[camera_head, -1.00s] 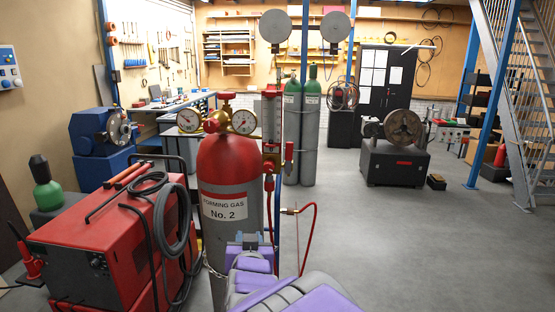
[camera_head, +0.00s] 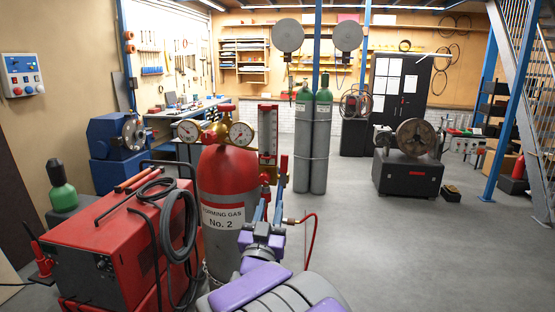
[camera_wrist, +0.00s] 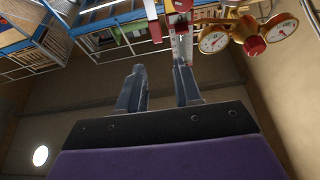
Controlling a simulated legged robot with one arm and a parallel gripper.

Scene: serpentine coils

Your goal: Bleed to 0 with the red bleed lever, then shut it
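The red bleed lever (camera_head: 284,164) stands upright on the right of the flow meter (camera_head: 268,132), beside the red gas cylinder (camera_head: 226,173). In the wrist view a red lever-like part (camera_wrist: 155,30) shows beyond the fingertips. My gripper (camera_head: 268,207) is below the lever in the head view, with its fingers pointing up towards it. The wrist view shows my gripper (camera_wrist: 160,80) open, with nothing between its fingers. Two gauges show on the regulator, a left one (camera_head: 189,130) and a right one (camera_head: 241,133); their readings are too small to tell.
A red welding machine (camera_head: 120,240) with coiled cables stands at the left. A red hose (camera_head: 312,240) hangs just right of my gripper. Grey cylinders (camera_head: 312,150) stand behind.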

